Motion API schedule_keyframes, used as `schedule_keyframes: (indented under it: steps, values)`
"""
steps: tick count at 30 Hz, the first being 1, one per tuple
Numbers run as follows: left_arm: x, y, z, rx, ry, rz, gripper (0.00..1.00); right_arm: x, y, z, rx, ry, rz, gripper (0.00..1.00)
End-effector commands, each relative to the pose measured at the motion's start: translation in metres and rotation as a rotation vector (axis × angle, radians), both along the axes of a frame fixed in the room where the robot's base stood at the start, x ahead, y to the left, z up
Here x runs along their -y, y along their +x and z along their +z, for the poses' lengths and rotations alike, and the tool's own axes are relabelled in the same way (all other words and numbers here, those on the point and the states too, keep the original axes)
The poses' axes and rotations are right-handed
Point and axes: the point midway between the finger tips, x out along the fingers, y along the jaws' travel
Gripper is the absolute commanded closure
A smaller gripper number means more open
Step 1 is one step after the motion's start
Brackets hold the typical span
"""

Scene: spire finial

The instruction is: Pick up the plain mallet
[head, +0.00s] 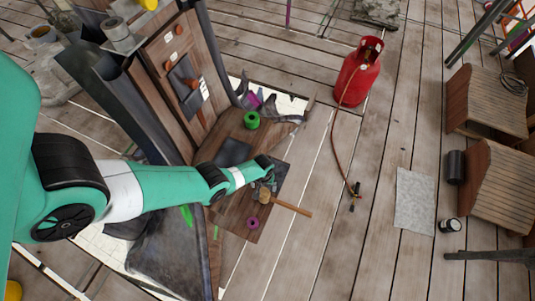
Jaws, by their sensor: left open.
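A mallet with a light wooden head (264,196) and a brown handle lies at the right edge of the brown wooden board (232,217). Its handle points right and reaches past the board over the deck planks. I take it for the plain mallet. My left arm, green and white, comes in from the left. My left gripper (263,182) is at the mallet's head, just above it in the picture. The gripper is small and partly hidden by its wrist, and I cannot tell whether it touches the mallet. My right gripper is not in view.
A green roll (252,120) and a purple ring (253,223) lie on the board. A wooden spire structure (180,75) rises behind my arm. A red gas bottle (359,71) with a hose stands at upper right. Planks right of the mallet are mostly clear.

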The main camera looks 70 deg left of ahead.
Motion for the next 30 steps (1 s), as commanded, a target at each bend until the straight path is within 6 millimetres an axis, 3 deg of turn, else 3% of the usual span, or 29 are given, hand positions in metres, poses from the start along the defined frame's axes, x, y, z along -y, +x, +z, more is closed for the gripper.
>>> schedule_keyframes:
  steps: [5, 15, 23, 30]
  values:
    - [-0.001, 0.001, -0.007, 0.002, 0.001, 0.000, 0.00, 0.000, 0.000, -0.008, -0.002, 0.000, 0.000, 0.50]
    - [-0.001, 0.002, -0.064, 0.003, 0.002, -0.001, 0.00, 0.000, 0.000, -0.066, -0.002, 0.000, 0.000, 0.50]
    - [-0.001, 0.001, -0.069, 0.003, 0.002, -0.002, 0.00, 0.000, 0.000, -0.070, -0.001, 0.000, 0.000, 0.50]
    - [-0.001, -0.001, -0.109, 0.003, 0.002, -0.002, 0.00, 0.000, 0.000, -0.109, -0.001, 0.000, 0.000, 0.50]
